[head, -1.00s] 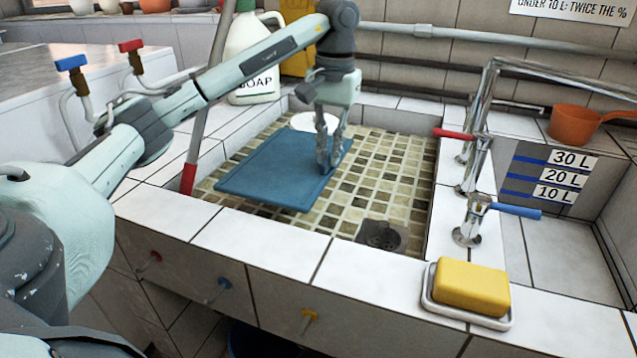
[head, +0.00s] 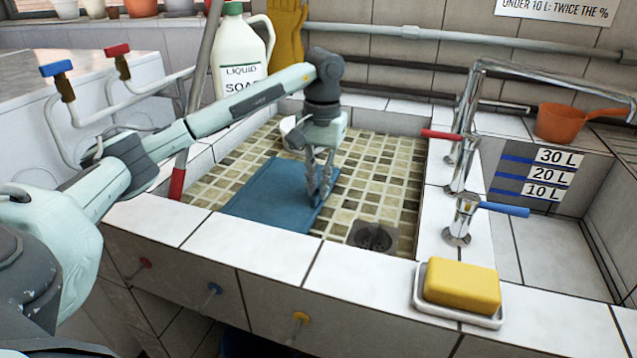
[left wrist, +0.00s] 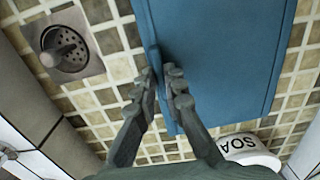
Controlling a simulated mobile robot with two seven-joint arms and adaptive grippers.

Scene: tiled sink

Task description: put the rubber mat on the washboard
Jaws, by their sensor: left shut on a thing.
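The rubber mat is a flat blue sheet (head: 262,195) in the tiled sink, its near edge hidden behind the front ledge. My left gripper (head: 316,198) points down at the mat's right side and is shut on its edge. In the left wrist view the fingertips (left wrist: 163,72) pinch the edge of the blue mat (left wrist: 220,50). Whether the mat touches the sink floor is unclear. I cannot make out a washboard in either current view. My right gripper is not in view.
A drain (head: 371,237) lies right of the mat. A white container (left wrist: 248,150) stands close to my left gripper. A soap bottle (head: 240,50) is at the back.

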